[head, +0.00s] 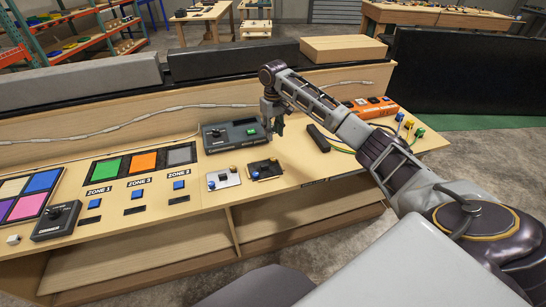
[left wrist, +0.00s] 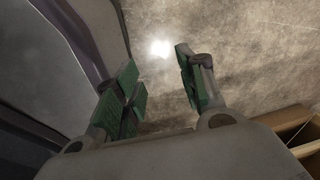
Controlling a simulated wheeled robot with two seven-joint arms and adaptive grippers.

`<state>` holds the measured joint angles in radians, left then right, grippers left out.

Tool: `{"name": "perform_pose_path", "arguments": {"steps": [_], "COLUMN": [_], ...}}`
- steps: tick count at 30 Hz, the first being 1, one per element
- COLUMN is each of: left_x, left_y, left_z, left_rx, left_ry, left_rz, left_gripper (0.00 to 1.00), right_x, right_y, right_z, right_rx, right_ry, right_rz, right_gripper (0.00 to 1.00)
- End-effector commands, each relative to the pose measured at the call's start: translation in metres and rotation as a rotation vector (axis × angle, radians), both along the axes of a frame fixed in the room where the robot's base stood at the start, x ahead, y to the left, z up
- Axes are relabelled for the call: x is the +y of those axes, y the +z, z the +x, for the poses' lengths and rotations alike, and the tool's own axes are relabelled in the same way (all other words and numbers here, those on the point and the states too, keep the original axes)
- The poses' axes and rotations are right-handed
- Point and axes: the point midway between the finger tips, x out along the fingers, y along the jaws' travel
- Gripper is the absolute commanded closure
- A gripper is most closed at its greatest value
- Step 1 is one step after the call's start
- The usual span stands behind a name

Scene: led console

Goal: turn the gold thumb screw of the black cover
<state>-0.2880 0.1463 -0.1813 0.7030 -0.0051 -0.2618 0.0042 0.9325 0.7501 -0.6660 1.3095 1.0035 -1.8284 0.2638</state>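The black cover (head: 264,169) lies on the wooden console top, beside a similar white plate (head: 223,181). Small gold and blue parts show on the black cover, too small to tell the screw's exact turn. My right gripper (head: 274,125) points down above the console, behind the black cover and just right of the grey control box; it is apart from the cover. Its fingers are too small to tell open from shut. My left gripper (left wrist: 158,75) shows in the left wrist view with its green-padded fingers apart and nothing between them, over bare floor.
The grey box (head: 232,135) with a green button stands close left of my right gripper. A dark bar (head: 318,138) and an orange box (head: 367,109) with cables lie to the right. Coloured zone panels (head: 143,162) and blue buttons fill the left.

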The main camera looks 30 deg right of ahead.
Motion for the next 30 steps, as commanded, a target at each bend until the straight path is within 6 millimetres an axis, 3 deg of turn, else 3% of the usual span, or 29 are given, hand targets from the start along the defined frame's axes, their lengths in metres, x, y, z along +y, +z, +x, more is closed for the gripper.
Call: {"name": "perform_pose_path", "arguments": {"steps": [8, 30], "left_x": [-0.002, -0.010], "left_y": [-0.001, -0.001], "left_z": [0.002, 0.019], "left_rx": [-0.003, -0.017], "left_ry": [0.001, 0.002], "left_rz": [-0.002, -0.010], "left_gripper": [0.60, 0.60], "right_x": [0.000, 0.000], "right_y": [-0.019, -0.114], "right_z": [0.000, -0.001], "right_rx": [0.002, 0.001], "right_ry": [0.000, 0.001], "right_rz": [-0.001, 0.000], "right_gripper": [0.68, 0.68]}}
